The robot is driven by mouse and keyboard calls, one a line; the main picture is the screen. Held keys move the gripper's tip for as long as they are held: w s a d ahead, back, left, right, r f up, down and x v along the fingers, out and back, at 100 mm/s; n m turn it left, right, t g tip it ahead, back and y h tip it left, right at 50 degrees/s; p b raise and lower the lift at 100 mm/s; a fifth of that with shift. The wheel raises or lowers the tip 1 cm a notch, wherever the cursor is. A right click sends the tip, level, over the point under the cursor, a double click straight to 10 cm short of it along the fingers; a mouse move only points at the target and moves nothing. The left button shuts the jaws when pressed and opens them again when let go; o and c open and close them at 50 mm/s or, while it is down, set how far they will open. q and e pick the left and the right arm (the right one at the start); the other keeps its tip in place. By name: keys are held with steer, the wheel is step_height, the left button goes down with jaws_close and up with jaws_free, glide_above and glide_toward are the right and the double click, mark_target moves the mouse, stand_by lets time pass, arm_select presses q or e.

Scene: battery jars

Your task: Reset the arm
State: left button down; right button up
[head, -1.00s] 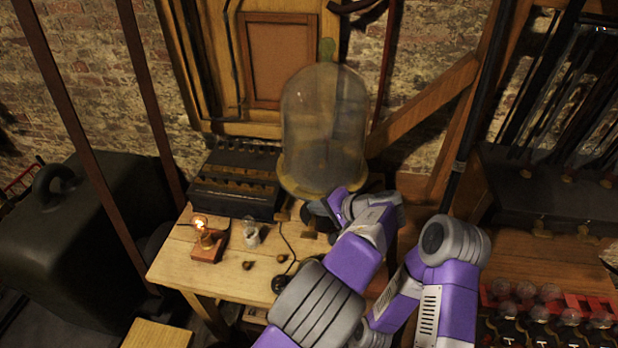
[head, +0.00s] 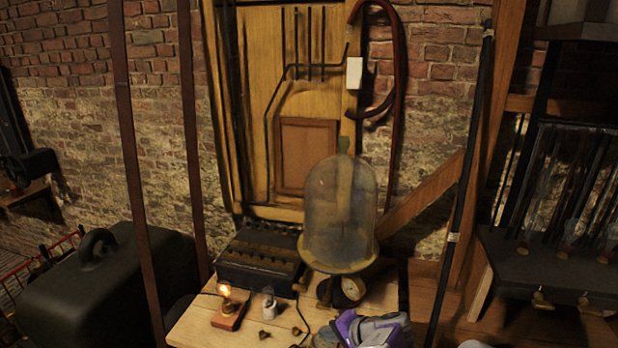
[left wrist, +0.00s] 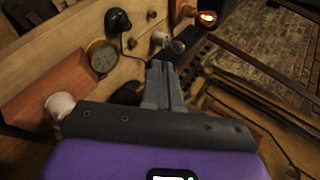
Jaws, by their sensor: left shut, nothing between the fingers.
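My left arm's purple and grey wrist (head: 372,330) shows at the bottom middle of the head view, at the front of the wooden table. In the left wrist view my left gripper (left wrist: 158,66) has its grey fingers together, with nothing between them. The fingers point towards the table top and touch nothing that I can make out. My right gripper is not in view.
The glass bell jar (head: 340,215) stands behind my left wrist, with a round dial (head: 352,288) below it.

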arm_select(q)
steer(key=w+a+f+g, duration=0.2)
steer(key=a+f, duration=0.1)
steer(key=f, duration=0.4)
steer(key=s+a+f+n+g+h, duration=0.1)
steer(key=s+a+f+g+h, duration=0.2)
steer(key=f, duration=0.4)
steer(key=s+a+f+n+g+h+b, duration=0.1)
steer(key=s+a+f+h, duration=0.15)
steer(key=s+f, duration=0.3)
steer(key=s+a+f+n+g+h, duration=0.1)
steer(key=s+a+f, duration=0.25)
steer(key=f, duration=0.35)
steer(key=s+a+f+n+h, duration=0.1)
steer(key=s+f+n+h, duration=0.1)
steer(key=s, duration=0.6)
steer(key=s+a+f+n+t+h+b, duration=0.1)
steer(key=s+f+n+h, duration=0.1)
steer(key=s+n, duration=0.3)
steer(key=s+h, duration=0.1)
steer(key=s, duration=0.1)
steer(key=shift+s+a, duration=0.3)
steer(key=shift+s, duration=0.1)
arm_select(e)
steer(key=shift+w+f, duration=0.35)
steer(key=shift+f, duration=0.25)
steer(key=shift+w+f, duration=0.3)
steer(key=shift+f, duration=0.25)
